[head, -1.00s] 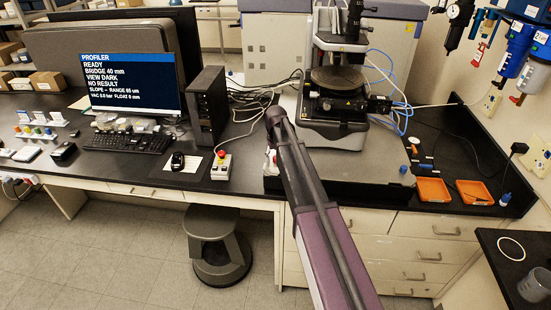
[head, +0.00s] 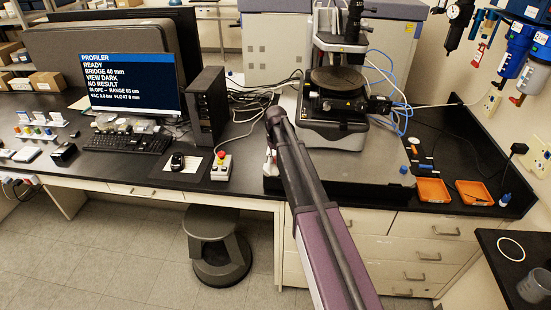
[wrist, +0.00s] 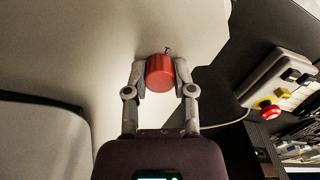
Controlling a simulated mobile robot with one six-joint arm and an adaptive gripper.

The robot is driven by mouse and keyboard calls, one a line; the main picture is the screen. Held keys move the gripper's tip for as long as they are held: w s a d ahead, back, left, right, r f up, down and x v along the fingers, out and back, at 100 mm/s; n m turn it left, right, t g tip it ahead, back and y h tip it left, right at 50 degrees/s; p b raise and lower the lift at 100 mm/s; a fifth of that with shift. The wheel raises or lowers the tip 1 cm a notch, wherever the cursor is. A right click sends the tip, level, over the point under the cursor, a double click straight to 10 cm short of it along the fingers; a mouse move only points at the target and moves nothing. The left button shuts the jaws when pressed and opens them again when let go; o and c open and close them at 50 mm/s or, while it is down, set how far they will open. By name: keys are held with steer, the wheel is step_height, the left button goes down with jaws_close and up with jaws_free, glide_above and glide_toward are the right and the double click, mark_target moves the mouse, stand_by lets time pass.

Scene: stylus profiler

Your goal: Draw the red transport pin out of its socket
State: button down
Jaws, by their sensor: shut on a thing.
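The red transport pin (wrist: 160,73) shows in the wrist view as a short red cylinder. A small metal piece (wrist: 167,50) sticks up beyond its far end. My gripper (wrist: 159,68) has one finger on each side of the red cylinder and is shut on it. I cannot make out the socket, or whether the pin's end is still inside it. In the head view my own arm hides most of the gripper and the pin. The stylus profiler (head: 335,90), with its dark round stage, stands on a grey base (head: 380,165) beyond my arm.
A box with a red stop button (head: 221,167) stands left of my arm; it also shows in the wrist view (wrist: 268,112). A black computer tower (head: 208,105), mouse and keyboard are farther left. Orange trays (head: 432,191) lie at the right. Loose cables run behind the tower.

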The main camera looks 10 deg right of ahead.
steer(key=shift+r+p, duration=0.5)
steer(key=shift+r, duration=0.15)
stand_by(0.5)
steer(key=shift+r+p, duration=2.15)
steer(key=shift+p, duration=0.05)
steer(key=shift+r, duration=0.15)
steer(key=shift+r+p, duration=2.4)
steer(key=shift+p, duration=0.1)
steer(key=shift+f, duration=0.1)
